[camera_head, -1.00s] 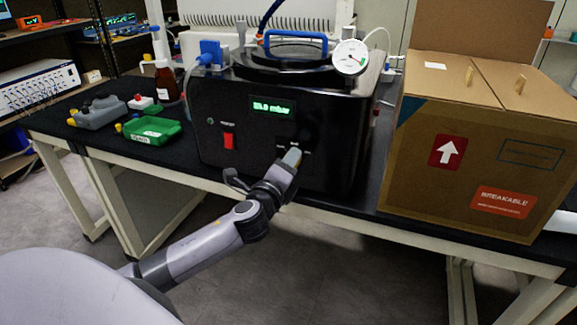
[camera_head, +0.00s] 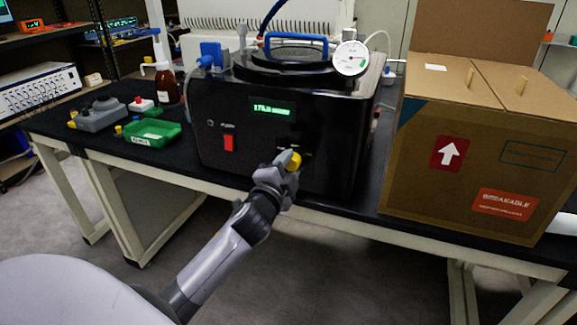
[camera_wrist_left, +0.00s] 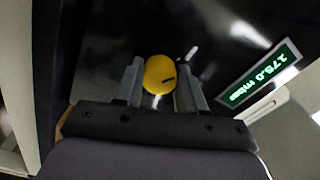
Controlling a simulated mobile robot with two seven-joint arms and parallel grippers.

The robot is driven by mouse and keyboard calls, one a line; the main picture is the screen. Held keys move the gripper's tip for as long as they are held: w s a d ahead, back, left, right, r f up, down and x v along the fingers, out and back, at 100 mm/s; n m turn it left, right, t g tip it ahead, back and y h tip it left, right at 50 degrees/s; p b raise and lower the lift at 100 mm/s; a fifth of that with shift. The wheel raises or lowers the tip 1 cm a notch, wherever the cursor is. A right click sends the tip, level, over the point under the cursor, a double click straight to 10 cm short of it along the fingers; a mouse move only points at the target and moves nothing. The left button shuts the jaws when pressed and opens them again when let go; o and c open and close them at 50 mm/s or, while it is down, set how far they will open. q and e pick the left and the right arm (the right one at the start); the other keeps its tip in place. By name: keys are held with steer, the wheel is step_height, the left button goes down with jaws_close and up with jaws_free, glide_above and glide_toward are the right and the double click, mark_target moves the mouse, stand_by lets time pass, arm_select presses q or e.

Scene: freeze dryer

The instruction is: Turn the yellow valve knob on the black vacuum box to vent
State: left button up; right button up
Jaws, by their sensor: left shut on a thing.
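The black vacuum box (camera_head: 335,125) stands on the bench in the head view. Its green display (camera_head: 272,109) seems to read about 175 mbar. The yellow valve knob (camera_head: 295,164) sits low on the front panel, partly hidden by my left gripper (camera_head: 287,158). In the left wrist view, the round yellow knob (camera_wrist_left: 159,74) with a dark mark lies between the two grey fingers, which are shut on it. My right gripper is not in view.
A large cardboard box (camera_head: 440,150) stands close to the right of the vacuum box. A red switch (camera_head: 229,143) is left of the knob. A green tray (camera_head: 152,133) and a brown bottle (camera_head: 167,88) are further left. The floor before the bench is clear.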

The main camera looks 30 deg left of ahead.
arm_select(q)
steer(key=shift+n, duration=0.6)
steer(key=o, duration=1.1)
steer(key=shift+c, duration=0.2)
steer(key=v, duration=0.7)
steer(key=s+d+f+n+g+h+p, duration=0.3)
steer(key=s+d+f, duration=0.3)
steer(key=s+f, duration=0.3)
steer(key=s+d+f+n+g+h+p, duration=0.3)
steer(key=s+d+f, duration=0.4)
steer(key=s+f, duration=0.3)
steer(key=shift+s+n+g, duration=0.5)
steer(key=shift+n+g, duration=0.1)
steer(key=shift+n, duration=0.1)
